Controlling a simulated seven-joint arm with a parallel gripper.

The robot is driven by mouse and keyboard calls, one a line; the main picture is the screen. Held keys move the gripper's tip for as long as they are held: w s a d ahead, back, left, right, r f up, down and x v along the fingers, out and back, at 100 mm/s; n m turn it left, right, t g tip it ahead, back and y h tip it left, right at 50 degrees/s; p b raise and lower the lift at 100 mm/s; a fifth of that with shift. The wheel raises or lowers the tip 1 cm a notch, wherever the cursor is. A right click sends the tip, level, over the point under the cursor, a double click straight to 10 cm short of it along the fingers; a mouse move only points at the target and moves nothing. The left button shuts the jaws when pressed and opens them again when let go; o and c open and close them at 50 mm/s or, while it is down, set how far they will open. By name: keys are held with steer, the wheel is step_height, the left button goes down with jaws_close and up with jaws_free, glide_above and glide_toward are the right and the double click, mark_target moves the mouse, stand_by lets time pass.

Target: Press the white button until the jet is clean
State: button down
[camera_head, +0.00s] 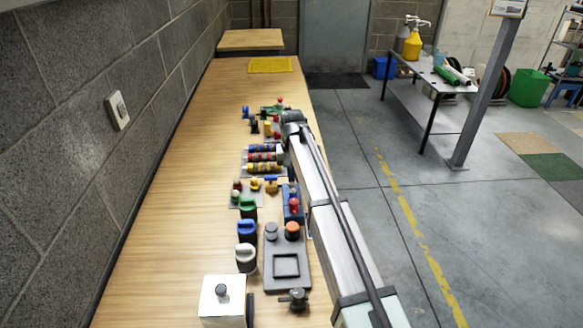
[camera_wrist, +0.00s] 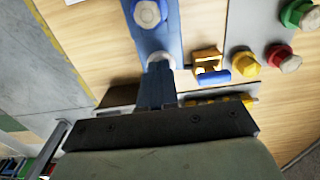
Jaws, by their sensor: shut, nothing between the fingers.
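A blue device (camera_head: 292,213) with a red top part stands on the bench beside my arm in the head view. The wrist view shows a long blue body (camera_wrist: 148,41) with a round white button (camera_wrist: 161,63) on it and a round blue-and-white part (camera_wrist: 148,13) at the top edge. My gripper (camera_wrist: 160,108) shows as a dark bar at the bottom of the wrist view, just below the white button. It is shut and empty. Its fingertips are mostly hidden, so I cannot tell whether they touch anything. I see no clear jet in either view.
A yellow valve with a blue handle (camera_wrist: 211,70) and yellow, red and green knobs (camera_wrist: 284,58) stand beside the blue body. The bench's left side is free.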

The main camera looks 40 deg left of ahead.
steer(key=shift+f, duration=0.2)
steer(key=shift+f, duration=0.95)
steer(key=shift+r, duration=0.15)
step_height(320, 180, up, 14)
stand_by(0.3)
steer(key=shift+d, duration=0.1)
stand_by(0.4)
